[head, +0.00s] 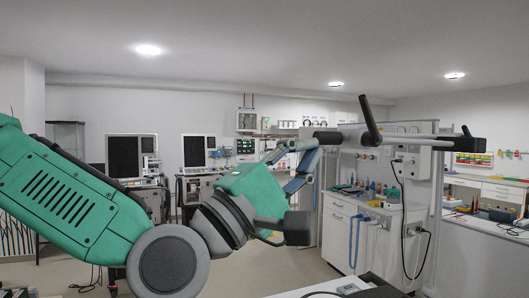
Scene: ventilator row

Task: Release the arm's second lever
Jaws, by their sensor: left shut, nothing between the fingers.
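A light grey horizontal arm (420,141) with dark end caps crosses the right half of the head view at about mid-height. One long dark lever (369,120) stands up from it, tilted to the left. A shorter dark lever (466,131) shows near its right end. My left gripper (297,228) is shut and empty, below and left of the grey arm, apart from both levers. Its dark fingers are seen from the side. My right gripper is out of view.
A white cabinet (338,232) with drawers stands behind, under the grey arm, with cables hanging beside it. Ventilators with dark screens (124,156) line the back left. Dark equipment (375,286) shows at the bottom edge. Open floor lies in the middle.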

